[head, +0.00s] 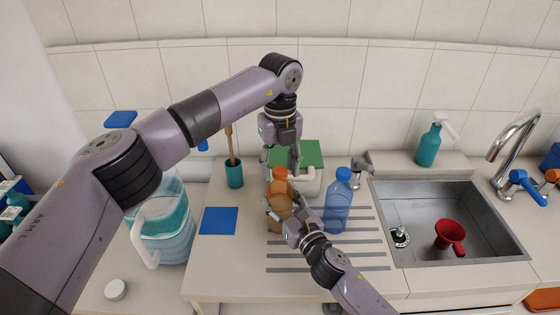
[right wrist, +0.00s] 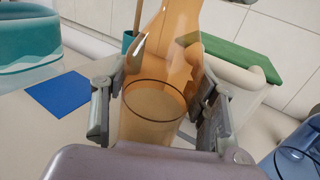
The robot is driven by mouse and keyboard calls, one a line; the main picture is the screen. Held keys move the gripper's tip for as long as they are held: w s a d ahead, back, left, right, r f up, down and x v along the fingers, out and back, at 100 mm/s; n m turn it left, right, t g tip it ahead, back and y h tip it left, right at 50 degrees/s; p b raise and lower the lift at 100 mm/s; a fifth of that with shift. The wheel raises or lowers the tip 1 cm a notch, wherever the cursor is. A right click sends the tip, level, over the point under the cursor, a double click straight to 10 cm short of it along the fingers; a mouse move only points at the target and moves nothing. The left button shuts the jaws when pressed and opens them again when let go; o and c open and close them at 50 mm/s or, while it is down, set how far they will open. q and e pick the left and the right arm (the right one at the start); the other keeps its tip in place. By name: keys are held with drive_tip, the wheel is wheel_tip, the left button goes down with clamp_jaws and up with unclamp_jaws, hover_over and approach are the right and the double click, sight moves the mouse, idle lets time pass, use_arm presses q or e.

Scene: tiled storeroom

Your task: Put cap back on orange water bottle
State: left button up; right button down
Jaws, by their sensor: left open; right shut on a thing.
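The translucent orange bottle (head: 277,222) stands upright on the counter near the grooved drainboard. A brighter orange cap (head: 280,173) shows at its top; I cannot tell whether it is seated. My right gripper (head: 279,211) is shut around the bottle's body. In the right wrist view, its two fingers flank the orange bottle (right wrist: 155,105), whose top is out of frame. My left gripper (head: 280,163) is open, pointing down right above the bottle, with its fingertips close to the cap. Whether they touch it is unclear.
A capped blue bottle (head: 337,213) stands close on the right. A green-topped object (head: 310,151) is behind. A blue mat (head: 219,220), teal cup (head: 234,176) and large pitcher (head: 160,240) are left. The sink (head: 480,205) holds a red funnel-like object (head: 449,234).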

use_arm(q)
drive_tip(key=shift+c, duration=0.4)
clamp_jaws()
drive_tip(key=m, duration=0.4)
drive_tip(key=shift+m, duration=0.4)
drive_tip(key=m, duration=1.6)
drive_tip(key=shift+m, duration=0.3)
drive_tip(key=shift+o, duration=1.1)
unclamp_jaws()
